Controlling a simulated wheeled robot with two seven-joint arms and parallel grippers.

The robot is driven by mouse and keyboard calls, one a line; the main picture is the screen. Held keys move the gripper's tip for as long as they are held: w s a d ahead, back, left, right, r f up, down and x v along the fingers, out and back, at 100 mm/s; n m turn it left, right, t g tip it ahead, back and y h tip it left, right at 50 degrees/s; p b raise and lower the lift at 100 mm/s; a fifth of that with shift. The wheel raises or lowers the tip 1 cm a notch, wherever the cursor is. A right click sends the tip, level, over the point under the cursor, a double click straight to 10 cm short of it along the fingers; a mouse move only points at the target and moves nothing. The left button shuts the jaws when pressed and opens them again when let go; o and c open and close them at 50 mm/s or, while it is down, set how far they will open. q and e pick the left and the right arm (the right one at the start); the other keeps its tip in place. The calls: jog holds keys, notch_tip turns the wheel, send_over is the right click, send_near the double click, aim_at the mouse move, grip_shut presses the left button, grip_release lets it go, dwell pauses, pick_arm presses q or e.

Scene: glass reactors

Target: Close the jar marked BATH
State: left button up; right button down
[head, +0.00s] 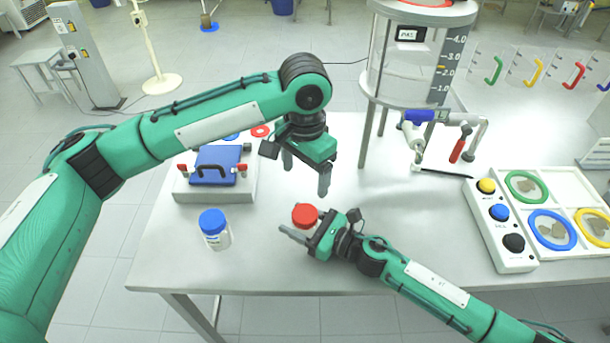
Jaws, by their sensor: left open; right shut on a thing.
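A white jar with a blue lid (213,222) stands upright at the front left of the table. I cannot read its label, so I cannot tell which jar is marked BATH. A round red lid (305,213) is at the fingers of my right gripper (300,229), which is shut on it low over the front of the table. Whether a jar body is under the red lid is hidden. My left gripper (306,173) is open and empty, pointing down above the table, behind and above the red lid.
A tray with a blue block and black handle (217,166) stands at the left. A glass reactor (405,70) on legs stands at the back, with a blue-and-red valve fitting (420,117) below it. A button box (500,225) and ringed tray (565,222) are at the right.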

jog(key=shift+c, duration=1.9)
grip_release()
jog(key=shift+s+d+f, duration=0.1)
jog(key=shift+s+d, duration=0.1)
jog(key=shift+d, duration=0.2)
pick_arm(q)
notch_tip(320, 180, down, 4)
jog(key=b, duration=0.4)
jog(key=shift+f, duration=0.15)
pick_arm(e)
jog(key=v, duration=1.1)
jog(key=shift+d+f, duration=0.1)
pick_arm(q)
jog(key=shift+f+b, duration=0.2)
jog(key=shift+b, duration=0.15)
pick_arm(e)
jog(key=shift+r+v, duration=0.2)
jog(key=shift+v, duration=0.65)
jog(key=shift+s, duration=0.1)
